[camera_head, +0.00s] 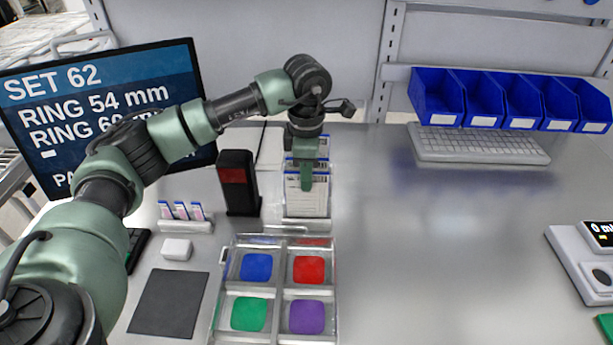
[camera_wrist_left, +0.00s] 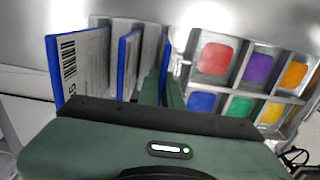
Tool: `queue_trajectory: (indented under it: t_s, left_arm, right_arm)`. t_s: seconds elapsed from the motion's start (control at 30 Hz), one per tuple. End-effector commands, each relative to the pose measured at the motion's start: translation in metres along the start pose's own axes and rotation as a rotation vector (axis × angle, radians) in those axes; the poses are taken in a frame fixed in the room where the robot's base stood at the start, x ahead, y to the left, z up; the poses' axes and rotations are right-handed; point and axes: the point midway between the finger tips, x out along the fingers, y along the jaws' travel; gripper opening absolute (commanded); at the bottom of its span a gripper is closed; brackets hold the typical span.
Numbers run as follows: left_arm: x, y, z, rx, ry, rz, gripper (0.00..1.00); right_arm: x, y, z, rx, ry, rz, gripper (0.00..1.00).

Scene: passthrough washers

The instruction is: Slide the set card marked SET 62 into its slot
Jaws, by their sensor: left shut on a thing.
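My left gripper (camera_head: 307,182) is over a rack of upright cards in the middle of the bench, pointing down. In the left wrist view its two green fingers (camera_wrist_left: 161,92) are closed on a thin white card with a blue edge (camera_wrist_left: 166,58). The card's printing is hidden or too small to read. Two other blue-edged cards (camera_wrist_left: 80,62) and (camera_wrist_left: 128,58) stand apart beside it in the rack; the nearer has a barcode. Whether the held card sits in a slot or is raised cannot be told. My right gripper is not in view.
A monitor (camera_head: 95,105) reads SET 62 with ring sizes. A black post with a red panel (camera_head: 237,185) stands close left of the rack. In front is a divided tray (camera_head: 280,290) with coloured pads. Blue bins (camera_head: 440,100) and a keyboard (camera_head: 480,145) are at the back right.

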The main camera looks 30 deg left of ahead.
Motion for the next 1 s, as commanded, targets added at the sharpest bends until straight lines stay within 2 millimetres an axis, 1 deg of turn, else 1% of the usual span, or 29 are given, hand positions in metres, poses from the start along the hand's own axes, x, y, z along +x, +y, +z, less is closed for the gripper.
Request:
queue_trajectory:
  t_s: [1.0]
  left_arm:
    - [0.021, 0.0, 0.0, 0.0, 0.0, 0.0, 0.0]
  right_arm:
    - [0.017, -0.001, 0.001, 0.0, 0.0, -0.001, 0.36]
